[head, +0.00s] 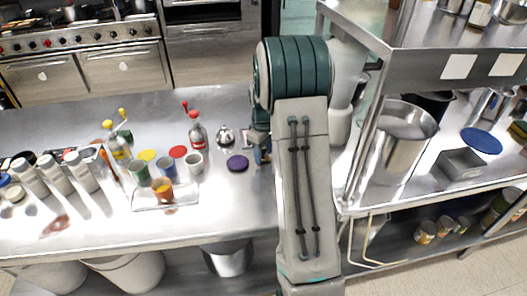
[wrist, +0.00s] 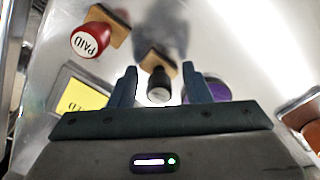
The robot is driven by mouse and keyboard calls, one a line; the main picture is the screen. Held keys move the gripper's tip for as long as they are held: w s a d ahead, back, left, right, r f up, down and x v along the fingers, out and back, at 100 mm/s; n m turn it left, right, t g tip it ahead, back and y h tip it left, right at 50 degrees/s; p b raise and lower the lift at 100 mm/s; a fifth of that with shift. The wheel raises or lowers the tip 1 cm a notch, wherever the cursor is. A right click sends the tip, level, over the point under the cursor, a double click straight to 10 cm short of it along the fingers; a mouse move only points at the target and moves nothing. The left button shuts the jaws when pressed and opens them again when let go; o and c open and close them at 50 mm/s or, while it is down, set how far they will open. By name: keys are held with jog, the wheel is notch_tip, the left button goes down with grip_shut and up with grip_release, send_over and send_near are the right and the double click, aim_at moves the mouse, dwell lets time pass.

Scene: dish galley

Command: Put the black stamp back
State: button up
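In the wrist view, the black stamp (wrist: 158,86) has a round black handle on a wooden block. It is between the two fingers of my gripper (wrist: 160,88), with a gap visible on each side. My gripper is open. In the head view, my gripper (head: 262,152) is low over the steel counter, mostly hidden by my arm, and I cannot make out the black stamp there. A red stamp (wrist: 86,40) marked PAID, also on a wooden block, stands to the upper left in the wrist view.
A framed yellow card (wrist: 80,98) lies left of the fingers. A purple disc (head: 238,163) is close to my gripper. A bell (head: 225,137), a white cup (head: 194,163) and a tray (head: 150,207) with cups are further left. A steel shelf (head: 345,208) stands to the right.

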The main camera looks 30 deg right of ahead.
jog(key=shift+r, duration=0.1)
notch_tip(320, 180, up, 11)
jog(key=shift+r, duration=0.1)
jog(key=s+a+r+m+t, duration=0.1)
jog(key=s+a+r+m, duration=0.3)
jog(key=s+a, duration=0.65)
jog(key=s+a+f+m+t, duration=0.1)
jog(key=s+a, duration=0.1)
jog(key=s, duration=0.5)
jog(key=s+a+f+t, duration=0.1)
jog(key=s+a, duration=0.2)
jog(key=s, duration=0.5)
jog(key=shift+a+m, duration=0.2)
jog(key=shift+m, duration=0.2)
dwell(0.4)
